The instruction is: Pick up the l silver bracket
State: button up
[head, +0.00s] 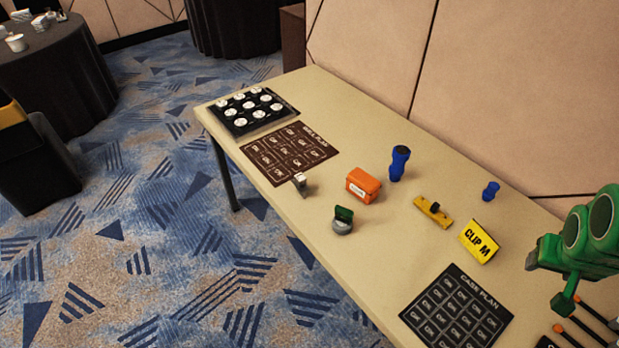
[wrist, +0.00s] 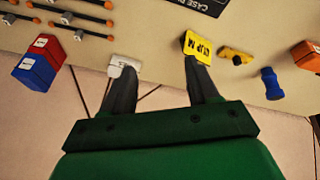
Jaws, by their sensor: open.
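A pale silver piece (wrist: 126,62) with a white face lies on the table in the wrist view. It looks like the L silver bracket, but I cannot read its label. My gripper (wrist: 160,74) is open and empty above the table. In the picture, its left fingertip overlaps the silver piece and hides part of it. Its right fingertip overlaps the yellow CLIP M piece (wrist: 197,46). I cannot tell whether either finger touches. In the head view my green gripper arm is at the right edge, and I cannot make out the silver piece there.
A blue-and-red box pair (wrist: 40,62) and several orange-tipped rods (wrist: 75,18) lie left in the wrist view. In the head view, a yellow clip (head: 433,211), blue torch (head: 399,164), orange box (head: 363,185) and case plan mat (head: 457,306) share the table. A wall borders its back.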

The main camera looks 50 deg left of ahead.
jog(key=w+a+f+n+t+y, duration=0.1)
jog(key=w+a+f+n+y, duration=0.15)
jog(key=a, duration=0.55)
jog(key=w+a+f+n+t+y, duration=0.1)
jog(key=w+a+f, duration=0.15)
jog(key=a, duration=0.55)
jog(key=n+g+y, duration=0.5)
jog(key=n+y, duration=0.3)
jog(key=y, duration=0.2)
send_near(303, 181)
jog(key=r, duration=0.1)
jog(key=shift+x, duration=3.55)
jog(key=shift+a+f, duration=0.4)
jog(key=shift+a, duration=0.15)
jog(key=shift+f+x, duration=0.25)
jog(key=shift+x, duration=1.65)
jog(key=shift+d, duration=0.1)
jog(key=shift+c, duration=0.2)
